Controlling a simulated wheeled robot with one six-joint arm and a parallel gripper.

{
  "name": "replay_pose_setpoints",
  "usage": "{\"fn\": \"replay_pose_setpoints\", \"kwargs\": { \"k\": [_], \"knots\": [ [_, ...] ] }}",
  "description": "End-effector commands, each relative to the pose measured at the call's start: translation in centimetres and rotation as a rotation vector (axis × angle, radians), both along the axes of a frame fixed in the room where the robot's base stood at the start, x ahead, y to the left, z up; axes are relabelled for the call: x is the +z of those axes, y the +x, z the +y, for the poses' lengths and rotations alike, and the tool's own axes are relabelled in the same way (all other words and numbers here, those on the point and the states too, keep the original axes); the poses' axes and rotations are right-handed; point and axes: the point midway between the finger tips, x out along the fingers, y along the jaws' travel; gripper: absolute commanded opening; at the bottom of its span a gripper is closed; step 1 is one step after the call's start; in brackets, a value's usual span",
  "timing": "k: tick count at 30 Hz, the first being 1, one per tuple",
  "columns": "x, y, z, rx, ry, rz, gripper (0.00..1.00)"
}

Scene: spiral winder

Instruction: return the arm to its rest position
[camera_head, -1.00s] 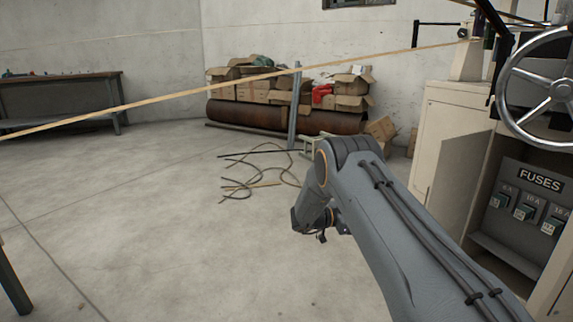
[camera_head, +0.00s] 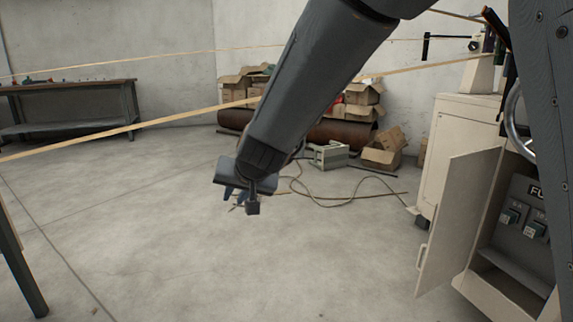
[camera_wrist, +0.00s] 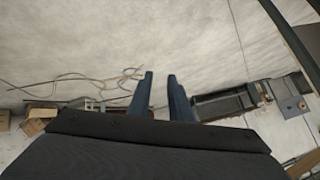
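My gripper (camera_wrist: 161,77) shows in the wrist view as two blue fingers with a clear gap between them, open and with nothing in the gap. In the head view my gripper (camera_head: 236,196) hangs at the lower end of my arm, in the middle of the picture above the bare floor. My arm reaches down to it from the top right. The gripper touches nothing that I can see.
Pale strips (camera_head: 130,127) cross the room, one passing behind my arm. A cabinet (camera_head: 467,150) with an open door (camera_head: 458,222) and a fuse panel stands at right. Boxes (camera_head: 363,95) and cables (camera_head: 345,200) lie behind. A bench (camera_head: 70,90) is at left.

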Motion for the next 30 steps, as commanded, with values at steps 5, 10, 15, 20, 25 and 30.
{"fn": "replay_pose_setpoints", "kwargs": {
  "k": [5,10,15,20,25,30],
  "knots": [
    [0.3,-12.5,0.2,0.222,-0.08,0.166,0.19],
    [-0.5,-22.8,-2.6,0.378,-0.192,0.313,0.19],
    [-1.3,-29.6,-6.0,0.467,-0.294,0.415,0.19],
    [-1.9,-34.2,-9.2,0.522,-0.381,0.486,0.19],
    [-1.4,-36.8,-11.8,0.537,-0.441,0.539,0.19],
    [0.4,-36.3,-12.6,0.5,-0.438,0.545,0.19]
  ]
}}
